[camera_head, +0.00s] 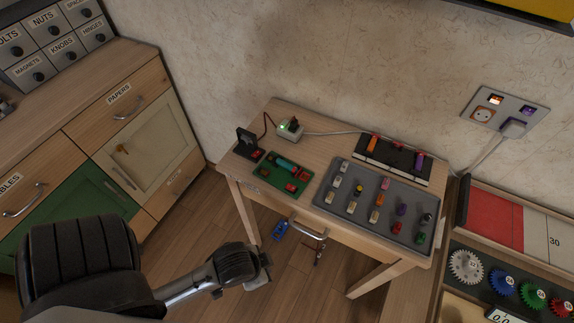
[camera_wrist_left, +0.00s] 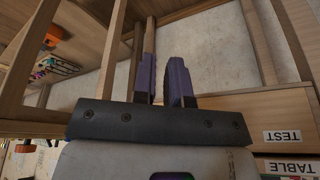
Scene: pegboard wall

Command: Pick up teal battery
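The teal battery (camera_head: 285,164) lies on a green board (camera_head: 262,180) at the left part of the small wooden table. Red parts sit beside it on the board. My left gripper (camera_head: 265,273) is low in front of the table, below and clear of the battery. In the left wrist view, its two dark fingers (camera_wrist_left: 163,82) stand apart with a gap and nothing between them. The battery cannot be made out in the left wrist view. My right gripper is not in view.
A grey tray (camera_head: 322,196) with several small coloured batteries fills the table's right side. A black holder (camera_head: 404,149), a plugged white adapter (camera_head: 289,130) and a black stand (camera_head: 247,143) sit behind. Cabinets (camera_head: 150,140) flank the left; a gear bench (camera_head: 497,247) stands right.

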